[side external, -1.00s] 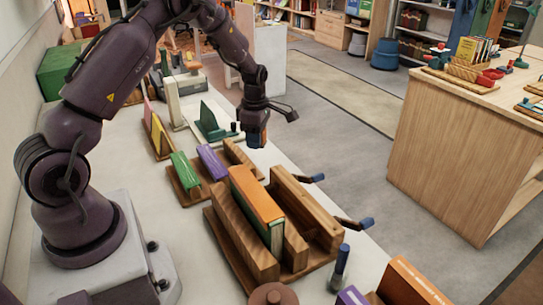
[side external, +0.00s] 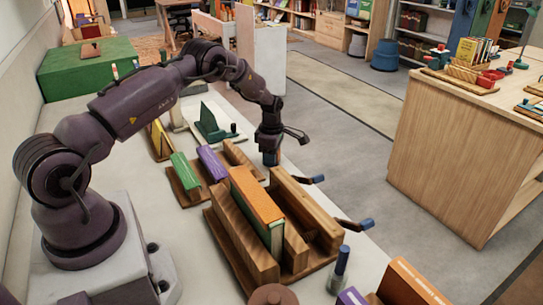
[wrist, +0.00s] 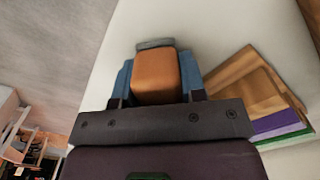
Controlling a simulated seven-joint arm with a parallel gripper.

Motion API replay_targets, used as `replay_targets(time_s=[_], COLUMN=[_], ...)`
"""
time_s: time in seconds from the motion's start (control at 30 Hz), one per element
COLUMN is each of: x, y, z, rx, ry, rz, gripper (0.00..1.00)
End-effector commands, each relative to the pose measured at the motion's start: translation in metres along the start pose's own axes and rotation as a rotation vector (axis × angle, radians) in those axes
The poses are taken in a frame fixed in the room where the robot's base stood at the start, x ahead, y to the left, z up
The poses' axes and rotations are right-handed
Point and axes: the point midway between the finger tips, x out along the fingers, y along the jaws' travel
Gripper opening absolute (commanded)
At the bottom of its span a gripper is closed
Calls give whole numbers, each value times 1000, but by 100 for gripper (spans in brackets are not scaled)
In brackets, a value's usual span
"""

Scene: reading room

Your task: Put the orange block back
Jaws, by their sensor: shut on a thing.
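The orange block (wrist: 156,75) shows in the wrist view between the two blue fingers of my gripper (side external: 270,158). My gripper is shut on it. A flat grey piece (wrist: 155,43) shows just beyond the block's far end; I cannot tell whether they touch. In the side view my gripper points down, low over the white table just behind the wooden book press (side external: 238,238). The block cannot be made out there, and its gap to the table is unclear.
The press holds an orange-topped book (side external: 256,198) and has blue-tipped handles on its right. A wooden rack (side external: 243,158) with purple and green books (side external: 184,171) stands left of my gripper. A blue-handled tool (side external: 341,262) stands front right. The table's right edge is close.

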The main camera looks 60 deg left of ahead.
Motion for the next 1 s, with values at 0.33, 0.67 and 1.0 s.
replay_targets(time_s=[0.33, 0.67, 1.0], x=[2, 0, -55], y=[0, 0, 1], z=[0, 0, 1], rx=[0, 0, -1], ry=[0, 0, -2], rz=[1, 2, 6], gripper=[56, 64, 64])
